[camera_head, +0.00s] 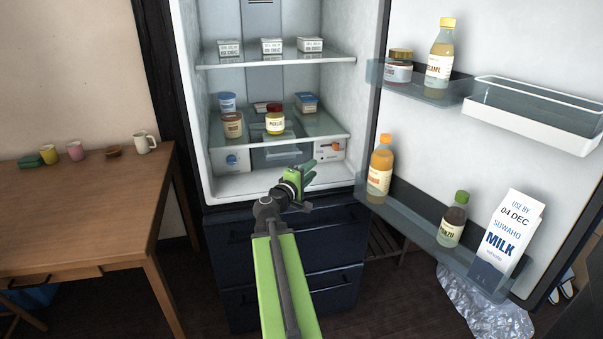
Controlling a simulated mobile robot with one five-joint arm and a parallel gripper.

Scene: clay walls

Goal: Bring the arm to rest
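My arm is green and grey and reaches forward from the bottom middle of the head view toward the open fridge. My gripper (303,174) is at the arm's far end, in front of the fridge's lower opening. Its fingers point toward the fridge interior and slightly right. A gap seems to show between the fingers, but they are small and partly hidden by the wrist, so the opening is unclear. I see no object held in it.
The fridge door (455,120) stands wide open at right, with bottles and a milk carton (508,240) on its shelves. Fridge shelves (280,59) hold jars and small boxes. A wooden table (75,215) with cups stands at left. Crumpled plastic (485,305) lies below the door.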

